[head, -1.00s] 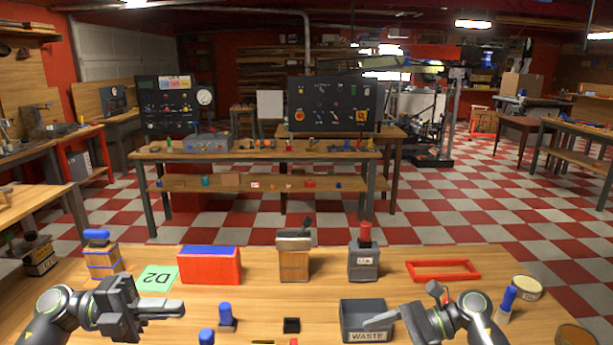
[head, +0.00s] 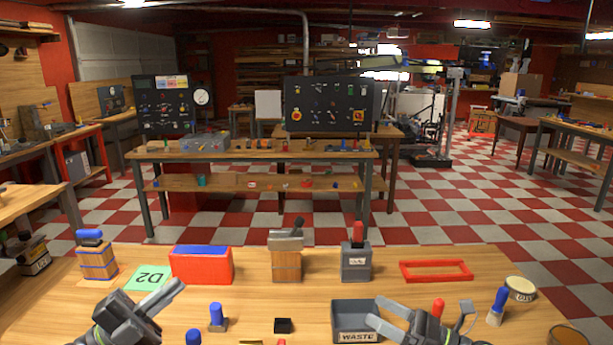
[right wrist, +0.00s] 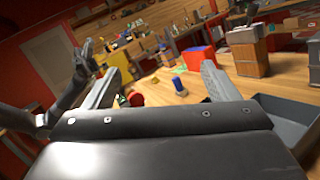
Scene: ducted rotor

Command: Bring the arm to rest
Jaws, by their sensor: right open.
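My left gripper (head: 172,302) is at the lower left of the head view, tilted, with its fingers pointing up and to the right. It is above the near part of the workbench, and I cannot tell how far its jaws are apart. My right gripper (head: 415,312) is at the lower right, beside the grey waste bin (head: 357,337); one finger overlaps the bin's right side. In the right wrist view the right gripper (right wrist: 160,78) has its two fingers wide apart, with nothing held between them.
On the workbench (head: 300,297) are a red box (head: 202,267), a green D2 card (head: 148,278), a blue-knobbed piece (head: 217,315), a wooden block (head: 286,265), a grey box (head: 356,264), a red frame (head: 436,280) and a blue-handled brush (head: 498,303). Mid-bench has clear wood.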

